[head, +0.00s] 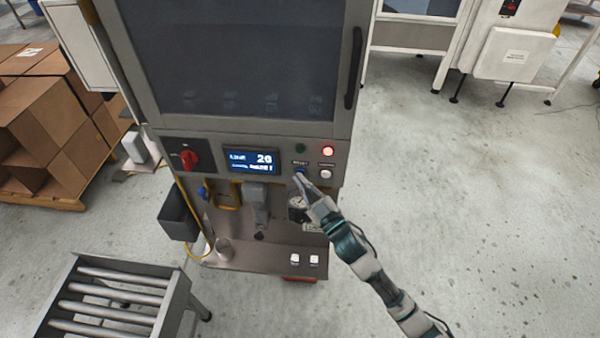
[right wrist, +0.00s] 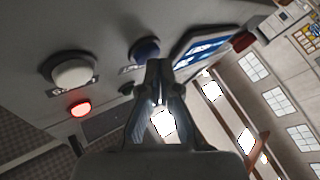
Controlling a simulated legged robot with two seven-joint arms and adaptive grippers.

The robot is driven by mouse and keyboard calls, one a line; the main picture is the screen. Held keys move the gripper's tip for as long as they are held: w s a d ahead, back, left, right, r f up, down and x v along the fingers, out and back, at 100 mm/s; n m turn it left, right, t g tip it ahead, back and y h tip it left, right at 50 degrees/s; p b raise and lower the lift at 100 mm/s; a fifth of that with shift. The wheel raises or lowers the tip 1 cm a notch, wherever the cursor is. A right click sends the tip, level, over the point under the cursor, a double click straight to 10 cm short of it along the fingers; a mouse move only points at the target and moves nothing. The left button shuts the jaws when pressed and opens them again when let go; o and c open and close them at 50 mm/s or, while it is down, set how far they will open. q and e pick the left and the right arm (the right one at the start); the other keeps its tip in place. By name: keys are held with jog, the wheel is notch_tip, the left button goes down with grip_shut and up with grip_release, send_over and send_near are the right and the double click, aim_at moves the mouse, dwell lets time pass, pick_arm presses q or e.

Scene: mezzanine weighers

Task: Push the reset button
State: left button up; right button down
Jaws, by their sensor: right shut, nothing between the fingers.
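The blue button (head: 300,169) sits on the machine's front panel under a small label that seems to read RESET. It also shows in the right wrist view (right wrist: 145,48), just above my fingertips. My right gripper (head: 301,178) is shut and empty, with its tips at the blue button's lower edge. In the right wrist view the closed tips (right wrist: 158,66) overlap the button's lower right side. I cannot tell whether they touch it. My left gripper is not in view.
Near the blue button are a white button (head: 326,174), a lit red button (head: 328,151) and a green one (head: 300,148). A display (head: 251,161) and red rotary switch (head: 188,158) lie left. A roller conveyor (head: 120,268) stands front left; open floor lies right.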

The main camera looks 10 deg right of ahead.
jog(key=shift+w, duration=0.3)
dwell(0.5)
jog(key=shift+s+a+p, duration=0.2)
jog(key=shift+s+p, duration=0.2)
jog(key=shift+s, duration=0.45)
jog(key=s, duration=0.2)
jog(key=s+a+p, duration=0.1)
jog(key=s, duration=0.1)
jog(key=shift+s+a, duration=0.15)
jog(key=shift+s, duration=0.25)
dwell(0.5)
